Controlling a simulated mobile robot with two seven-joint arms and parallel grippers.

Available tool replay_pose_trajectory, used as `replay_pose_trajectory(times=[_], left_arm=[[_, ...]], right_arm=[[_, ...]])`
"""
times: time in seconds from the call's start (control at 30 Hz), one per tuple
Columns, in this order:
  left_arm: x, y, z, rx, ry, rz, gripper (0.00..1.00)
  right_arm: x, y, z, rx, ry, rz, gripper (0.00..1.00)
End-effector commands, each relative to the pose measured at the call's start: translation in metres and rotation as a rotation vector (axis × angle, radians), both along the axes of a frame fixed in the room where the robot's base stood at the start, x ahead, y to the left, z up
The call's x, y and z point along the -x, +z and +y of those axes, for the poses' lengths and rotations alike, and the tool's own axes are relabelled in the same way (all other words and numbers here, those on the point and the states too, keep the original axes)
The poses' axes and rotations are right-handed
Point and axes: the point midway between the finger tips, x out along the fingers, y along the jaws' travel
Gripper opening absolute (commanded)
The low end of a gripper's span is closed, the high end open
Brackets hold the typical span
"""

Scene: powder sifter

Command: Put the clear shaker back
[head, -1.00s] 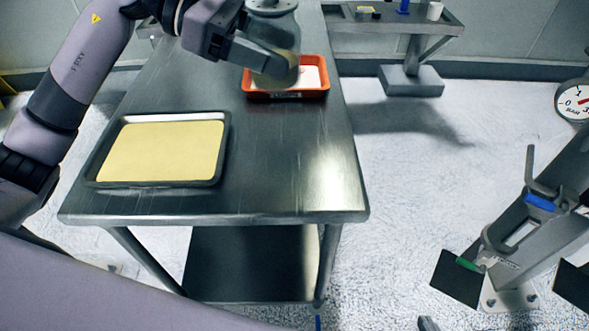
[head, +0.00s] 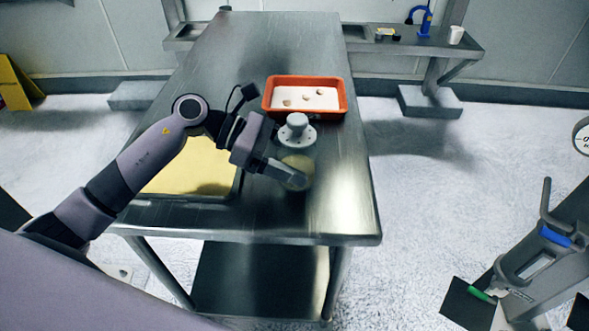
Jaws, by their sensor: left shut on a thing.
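My left gripper (head: 293,178) is shut on the clear shaker (head: 299,167), with its fingers at the see-through body. The shaker is upright, with a grey knobbed top (head: 297,130). It is over the steel table (head: 338,187), on the near side of the orange tray and apart from it. I cannot tell whether its base touches the table. The orange tray (head: 268,101) holds white powder with a few brownish lumps on it. My right gripper is not in view.
A dark tray (head: 215,198) with a yellow layer lies at the table's near left, partly hidden by my left arm. The table is bare around the shaker's right side. A side bench (head: 475,44) at the back right bears a white cup (head: 456,35) and a blue item.

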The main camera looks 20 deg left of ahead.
Motion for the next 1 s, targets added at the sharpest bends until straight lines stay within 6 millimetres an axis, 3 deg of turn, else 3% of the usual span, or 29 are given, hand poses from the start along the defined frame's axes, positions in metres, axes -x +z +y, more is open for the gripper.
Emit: replay_pose_trajectory(times=[0.23,0.67,0.7,0.77,1.0], left_arm=[[0.000,-0.034,0.000,0.000,0.001,0.003,0.36],[0.000,-0.040,0.000,0.000,0.000,0.000,0.36],[0.000,-0.039,0.000,-0.001,-0.001,0.001,0.77],[0.000,-0.039,0.000,-0.001,-0.001,0.001,0.96],[0.000,-0.039,0.000,-0.001,-0.001,0.001,0.96]], right_arm=[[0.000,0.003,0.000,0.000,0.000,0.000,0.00],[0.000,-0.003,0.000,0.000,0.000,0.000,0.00],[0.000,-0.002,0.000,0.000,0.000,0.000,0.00],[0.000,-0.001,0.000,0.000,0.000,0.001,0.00],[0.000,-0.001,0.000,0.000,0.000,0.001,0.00]])
